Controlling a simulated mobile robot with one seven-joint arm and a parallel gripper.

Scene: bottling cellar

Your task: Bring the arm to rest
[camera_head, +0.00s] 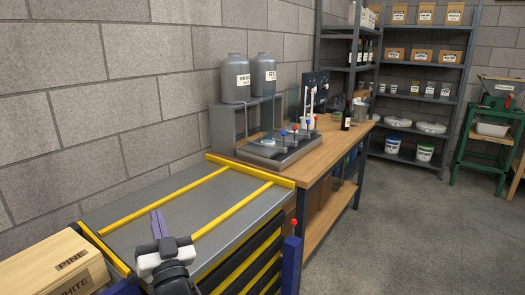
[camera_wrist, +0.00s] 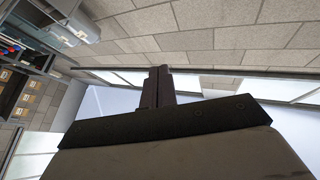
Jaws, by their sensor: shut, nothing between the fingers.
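My gripper (camera_head: 157,222) shows at the lower middle of the head view, in front of the grey cart top. Its two fingers are together with nothing between them. In the wrist view my gripper (camera_wrist: 158,70) points toward the upper wall and ceiling, and its fingers are closed side by side. My arm below the gripper is partly cut off by the bottom edge of the head view.
A grey cart top (camera_head: 205,207) with yellow rails lies clear beyond my gripper. A wooden bench (camera_head: 330,133) holds a filling machine (camera_head: 280,150) and a dark bottle (camera_head: 346,115). Open floor (camera_head: 420,230) lies to the right.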

